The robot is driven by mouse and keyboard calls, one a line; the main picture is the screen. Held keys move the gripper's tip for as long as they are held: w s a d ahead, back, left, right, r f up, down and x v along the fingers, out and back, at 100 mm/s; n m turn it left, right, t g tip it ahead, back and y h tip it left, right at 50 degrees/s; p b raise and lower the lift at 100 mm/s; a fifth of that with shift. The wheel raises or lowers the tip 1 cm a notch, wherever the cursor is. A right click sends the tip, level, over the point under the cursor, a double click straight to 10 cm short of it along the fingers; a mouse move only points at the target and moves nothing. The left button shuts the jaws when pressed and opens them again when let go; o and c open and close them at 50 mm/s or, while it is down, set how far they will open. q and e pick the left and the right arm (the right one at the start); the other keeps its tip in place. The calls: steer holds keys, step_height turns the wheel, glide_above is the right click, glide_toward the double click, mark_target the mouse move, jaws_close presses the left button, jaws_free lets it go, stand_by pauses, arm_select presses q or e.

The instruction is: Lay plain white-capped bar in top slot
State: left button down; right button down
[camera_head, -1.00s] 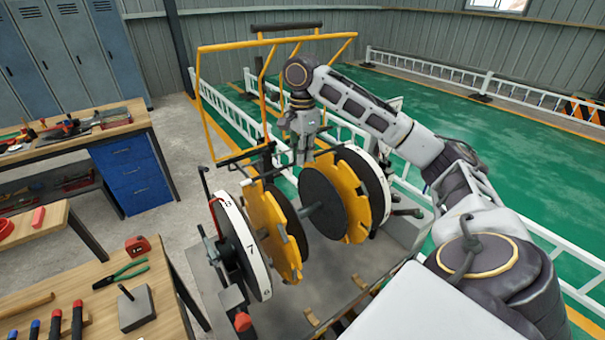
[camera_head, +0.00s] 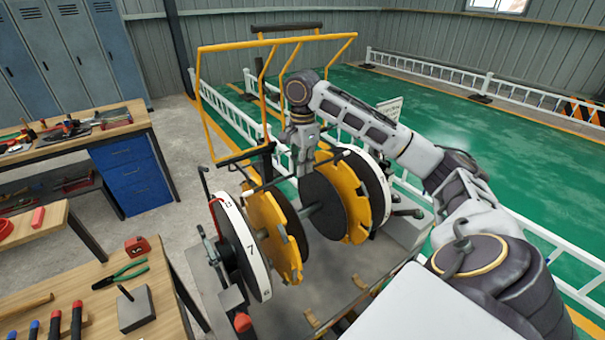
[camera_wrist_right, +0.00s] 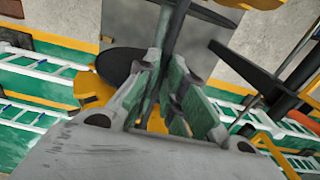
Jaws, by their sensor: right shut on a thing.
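My right gripper (camera_head: 303,168) points down at the upper part of the rotating jig, between its two yellow notched discs. The near yellow disc (camera_head: 266,232) and the far yellow disc (camera_head: 352,198) have slots around their rims. In the right wrist view my right gripper (camera_wrist_right: 160,98) is shut on a dark bar (camera_wrist_right: 178,28), which runs up and away from the fingers. I cannot tell whether the bar touches the top slot. My left gripper is not in view.
A numbered white-rimmed wheel (camera_head: 258,278) stands at the jig's near end. A yellow frame rack (camera_head: 203,85) with a dark bar on top (camera_head: 284,27) rises behind. Wooden benches with tools (camera_head: 92,305) stand at left. White railings (camera_head: 545,240) border the green floor.

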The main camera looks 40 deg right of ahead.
steer(key=shift+f, duration=1.5)
steer(key=shift+f, duration=0.1)
steer(key=c, duration=1.5)
jaws_free()
steer(key=shift+r, duration=6)
steer(key=shift+r, duration=0.1)
steer(key=shift+s, duration=0.1)
